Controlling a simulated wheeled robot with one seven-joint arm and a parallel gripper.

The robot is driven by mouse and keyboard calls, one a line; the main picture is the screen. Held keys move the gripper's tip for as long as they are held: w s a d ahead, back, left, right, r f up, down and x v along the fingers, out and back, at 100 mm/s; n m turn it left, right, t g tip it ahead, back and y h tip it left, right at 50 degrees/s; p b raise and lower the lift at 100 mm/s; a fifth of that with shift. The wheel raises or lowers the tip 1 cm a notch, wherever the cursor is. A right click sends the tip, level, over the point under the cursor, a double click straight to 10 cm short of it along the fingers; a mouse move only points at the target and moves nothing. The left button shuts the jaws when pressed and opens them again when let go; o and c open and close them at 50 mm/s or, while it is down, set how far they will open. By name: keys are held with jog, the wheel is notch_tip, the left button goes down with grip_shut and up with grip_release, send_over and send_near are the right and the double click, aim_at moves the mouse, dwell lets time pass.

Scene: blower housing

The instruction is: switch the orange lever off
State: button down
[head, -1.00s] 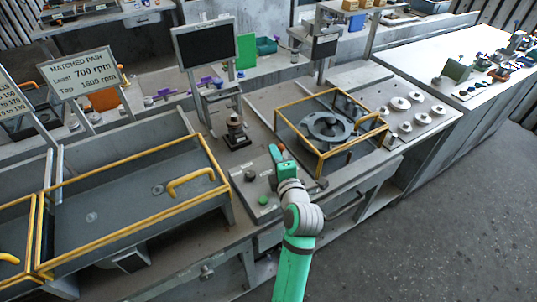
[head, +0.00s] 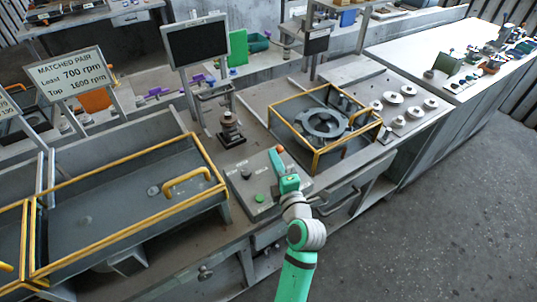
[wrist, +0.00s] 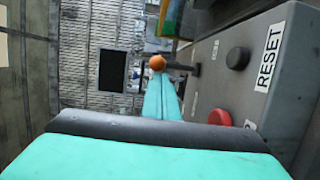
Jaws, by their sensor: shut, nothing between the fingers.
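The orange lever shows as an orange ball knob (head: 279,149) at the back right of the grey control panel (head: 240,190) in the head view. In the wrist view the orange knob (wrist: 157,63) sits on a short dark stalk reaching left from the panel face. My gripper (head: 275,156) has its teal fingers shut and empty, with the tips close beside the knob. In the wrist view the fingers (wrist: 163,97) point at the knob, which appears just beyond the tips. I cannot tell whether they touch. The lever's base is partly hidden.
The panel carries a green button (head: 260,198), a dark knob (head: 246,173) and, in the wrist view, a red button (wrist: 220,118) and a RESET label (wrist: 269,57). A yellow-framed box with a grey ring part (head: 323,122) stands right; a yellow-railed tray (head: 120,215) lies left.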

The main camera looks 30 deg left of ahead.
jog(key=shift+d, duration=0.1)
jog(key=v, duration=1)
jog(key=shift+s+d, duration=0.2)
jog(key=shift+s, duration=0.1)
jog(key=s+d+f+m+t+h, duration=0.3)
jog(key=s+d+f+m+h, duration=0.7)
jog(key=d+f+m, duration=0.6)
jog(key=s+d+r+m+h, duration=0.1)
jog(key=s+m, duration=0.4)
jog(key=s, duration=0.4)
jog(key=s+d+r+m+h, duration=0.2)
jog(key=s+m, duration=0.4)
jog(key=s, duration=0.4)
jog(key=shift+s+d, duration=0.15)
jog(key=shift+s, duration=0.15)
